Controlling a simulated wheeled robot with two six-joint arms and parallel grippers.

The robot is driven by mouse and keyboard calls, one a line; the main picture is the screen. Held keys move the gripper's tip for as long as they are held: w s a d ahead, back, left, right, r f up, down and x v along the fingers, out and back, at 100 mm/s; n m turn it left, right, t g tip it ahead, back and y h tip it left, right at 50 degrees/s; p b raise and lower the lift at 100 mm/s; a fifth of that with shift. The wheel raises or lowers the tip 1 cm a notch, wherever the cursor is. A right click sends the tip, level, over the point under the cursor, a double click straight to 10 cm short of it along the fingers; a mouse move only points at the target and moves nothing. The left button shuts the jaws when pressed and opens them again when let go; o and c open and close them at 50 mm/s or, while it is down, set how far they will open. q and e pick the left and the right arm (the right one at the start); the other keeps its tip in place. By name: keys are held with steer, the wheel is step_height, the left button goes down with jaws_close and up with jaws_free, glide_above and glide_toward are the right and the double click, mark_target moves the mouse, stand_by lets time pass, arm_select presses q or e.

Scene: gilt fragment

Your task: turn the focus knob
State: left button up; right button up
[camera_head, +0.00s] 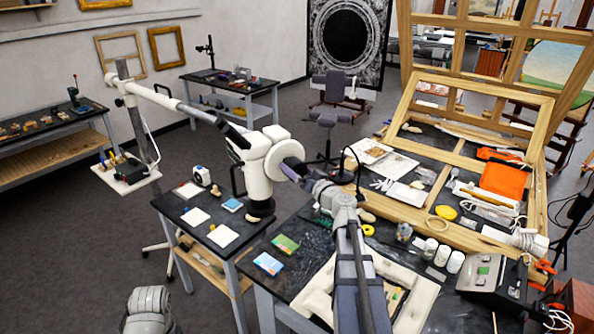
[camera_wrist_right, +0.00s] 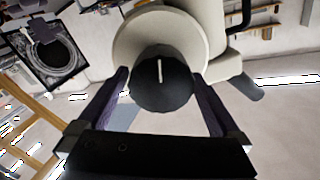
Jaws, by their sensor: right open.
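The focus knob (camera_wrist_right: 162,92) is black and round, with a white line pointing nearly straight up in the right wrist view. It sits on a pale disc (camera_wrist_right: 128,45) on the side of the white microscope (camera_head: 258,165). My right gripper (camera_head: 298,171) is at the microscope's right side. In the wrist view its two dark fingers (camera_wrist_right: 160,77) stand open on either side of the knob. I cannot tell whether they touch it. In the head view the knob is not clearly visible near the gripper. My left gripper does not show.
The microscope hangs from a white boom (camera_head: 165,98) over a small dark table (camera_head: 190,232) with cards on it. A workbench with a large wooden frame (camera_head: 545,125), jars (camera_head: 443,255) and tools lies at right. Grey floor (camera_head: 80,260) is free at left.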

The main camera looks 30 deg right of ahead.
steer(key=c, duration=1.1)
steer(key=shift+m, duration=1.4)
steer(key=shift+c, duration=0.3)
steer(key=o, duration=1.2)
steer(key=shift+c, duration=0.2)
steer(key=s, duration=0.8)
steer(key=shift+d, duration=0.2)
steer(key=shift+w+f, duration=0.1)
